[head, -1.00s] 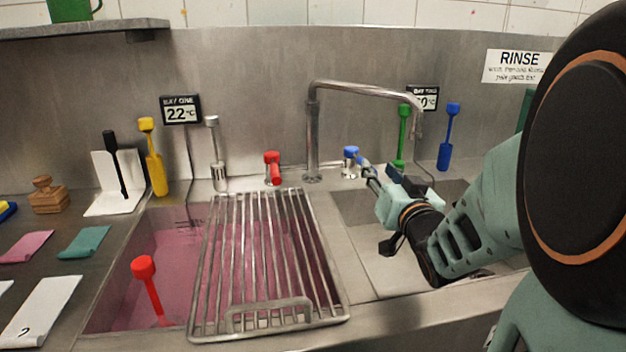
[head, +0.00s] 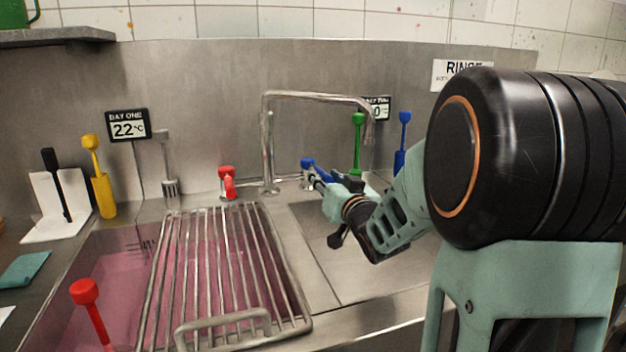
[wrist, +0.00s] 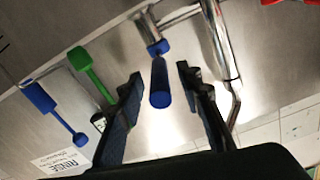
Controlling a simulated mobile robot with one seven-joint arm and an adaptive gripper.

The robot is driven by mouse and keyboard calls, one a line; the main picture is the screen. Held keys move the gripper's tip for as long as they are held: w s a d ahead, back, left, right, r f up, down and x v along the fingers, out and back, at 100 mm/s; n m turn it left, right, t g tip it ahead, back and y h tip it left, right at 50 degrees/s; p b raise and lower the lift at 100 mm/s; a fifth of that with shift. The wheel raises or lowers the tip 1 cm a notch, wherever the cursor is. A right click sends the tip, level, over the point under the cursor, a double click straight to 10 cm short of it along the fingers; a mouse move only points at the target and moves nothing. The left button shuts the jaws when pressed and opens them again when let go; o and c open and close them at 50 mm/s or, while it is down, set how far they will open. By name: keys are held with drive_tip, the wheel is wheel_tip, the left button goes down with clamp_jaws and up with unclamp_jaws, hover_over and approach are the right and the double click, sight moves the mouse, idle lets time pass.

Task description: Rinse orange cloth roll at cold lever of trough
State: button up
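The trough's cold lever, a blue-capped handle (head: 307,164), stands on the back ledge right of the spout (head: 268,150). In the wrist view the blue handle (wrist: 159,82) points between the two dark fingers of my gripper (wrist: 160,72). The fingers are apart, with gaps on both sides of the handle. In the head view my gripper (head: 322,181) is at the lever, over the right basin (head: 330,225); whether it touches is unclear. I see no orange cloth roll and no water stream from the spout.
A wire rack (head: 215,270) lies over the left basin of pink liquid (head: 95,285). A red lever (head: 228,183) is left of the spout. Green (head: 357,145) and blue (head: 403,140) brushes stand behind my arm. A red-headed tool (head: 88,293) leans in the left basin.

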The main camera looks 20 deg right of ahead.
drive_tip(key=shift+w, duration=0.35)
drive_tip(key=shift+c, duration=0.6)
clamp_jaws()
